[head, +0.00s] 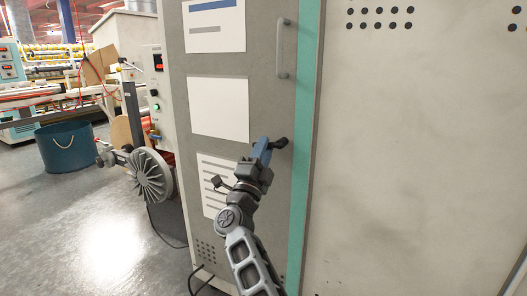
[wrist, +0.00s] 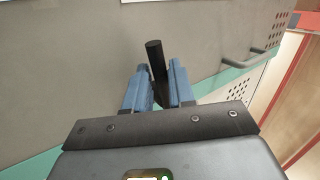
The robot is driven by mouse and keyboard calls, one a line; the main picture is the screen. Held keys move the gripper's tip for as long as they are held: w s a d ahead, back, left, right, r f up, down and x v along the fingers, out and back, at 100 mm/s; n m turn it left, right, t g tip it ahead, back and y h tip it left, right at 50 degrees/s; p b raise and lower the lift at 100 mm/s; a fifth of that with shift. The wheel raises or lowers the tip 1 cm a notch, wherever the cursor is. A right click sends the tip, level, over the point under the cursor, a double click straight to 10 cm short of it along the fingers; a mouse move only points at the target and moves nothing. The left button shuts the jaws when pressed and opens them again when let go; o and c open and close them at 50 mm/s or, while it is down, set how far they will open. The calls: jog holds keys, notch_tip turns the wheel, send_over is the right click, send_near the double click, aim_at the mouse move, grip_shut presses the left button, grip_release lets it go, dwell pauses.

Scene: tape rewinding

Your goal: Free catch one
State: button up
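The catch appears as a short black lever (head: 279,143) on the grey cabinet door, near the teal edge strip. In the wrist view the black lever (wrist: 154,50) stands up between the two blue fingers. My gripper (head: 263,150) is at the lever, its fingers reaching the door side. In the wrist view my gripper (wrist: 158,85) has its fingers close together, one on each side of the lever, with little gap visible. The lever's base is hidden by the fingers. The door (head: 265,100) looks closed in its frame.
A grey bar handle (head: 283,48) is higher on the door. White sheets (head: 218,110) are fixed to the door. A finned grey wheel (head: 150,176) sticks out at the left. A blue bin (head: 66,147) stands on open floor. A pale panel (head: 420,150) fills the right.

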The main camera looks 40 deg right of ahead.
jog(key=o, duration=0.3)
jog(key=v, duration=0.8)
jog(key=shift+p, duration=0.35)
jog(key=s+a+f+n+t+y, duration=0.35)
jog(key=s+n+y, duration=0.35)
jog(key=s+n, duration=0.3)
jog(key=s+a+f+n+t+y, duration=0.4)
jog(key=s+n+y, duration=0.3)
jog(key=s, duration=0.5)
jog(key=s+a+f+n+t+y, duration=0.2)
jog(key=s+a+f+n+y, duration=0.25)
jog(key=s+n+y, duration=0.4)
jog(key=s+a+r+n+g+p, duration=0.1)
jog(key=s+a+n+g, duration=0.15)
jog(key=s, duration=0.55)
jog(key=s+a+r+n+g, duration=0.1)
jog(key=s+a+r+g, duration=0.2)
jog(key=s, duration=0.5)
notch_tip(320, 180, up, 18)
jog(key=p, duration=1.9)
jog(key=shift+s+a, duration=0.2)
jog(key=shift+a, duration=0.05)
